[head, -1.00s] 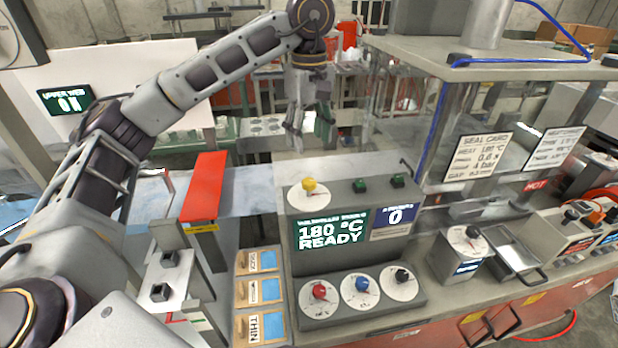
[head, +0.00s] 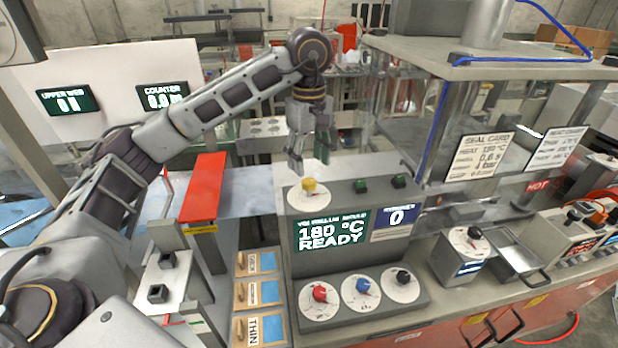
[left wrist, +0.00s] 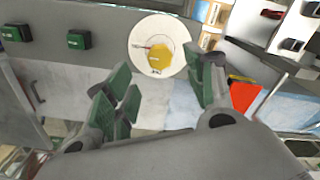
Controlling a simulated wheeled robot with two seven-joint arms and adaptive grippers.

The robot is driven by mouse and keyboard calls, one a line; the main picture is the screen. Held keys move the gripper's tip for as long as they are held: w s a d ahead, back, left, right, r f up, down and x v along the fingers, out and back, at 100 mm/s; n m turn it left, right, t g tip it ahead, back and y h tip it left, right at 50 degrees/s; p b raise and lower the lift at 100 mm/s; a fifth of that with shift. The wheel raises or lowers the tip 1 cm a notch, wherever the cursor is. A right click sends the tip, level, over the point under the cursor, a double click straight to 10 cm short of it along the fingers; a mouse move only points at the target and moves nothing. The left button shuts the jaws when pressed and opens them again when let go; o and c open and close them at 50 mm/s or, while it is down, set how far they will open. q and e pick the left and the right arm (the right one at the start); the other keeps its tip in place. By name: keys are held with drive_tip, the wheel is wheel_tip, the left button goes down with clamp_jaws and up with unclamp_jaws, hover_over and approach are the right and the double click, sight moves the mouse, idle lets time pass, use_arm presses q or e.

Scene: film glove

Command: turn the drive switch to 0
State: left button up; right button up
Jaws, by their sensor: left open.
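A yellow knob (head: 309,184) sits on a round white dial on the sloped top of the grey console (head: 350,195). It also shows in the left wrist view (left wrist: 160,58), with a pointer and small marks. A red knob (head: 320,293), a blue knob (head: 362,285) and a black knob (head: 403,276) sit on white dials lower on the console. I cannot read which is labelled drive. My left gripper (head: 309,165) is open and empty, above and just behind the yellow knob. In the left wrist view its green-padded fingers (left wrist: 160,88) stand apart, with the knob beyond them. My right gripper is out of view.
Two green buttons (head: 379,183) stand right of the yellow knob. The console display (head: 332,232) reads 180 °C READY. A red bar (head: 205,187) lies left of the console. A clear-sided press (head: 440,110) stands at the right.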

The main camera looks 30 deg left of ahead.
sight(309, 180)
use_arm(q)
drive_tip(key=shift+f+p, duration=0.45)
drive_tip(key=shift+f, duration=2.45)
drive_tip(key=c, duration=1)
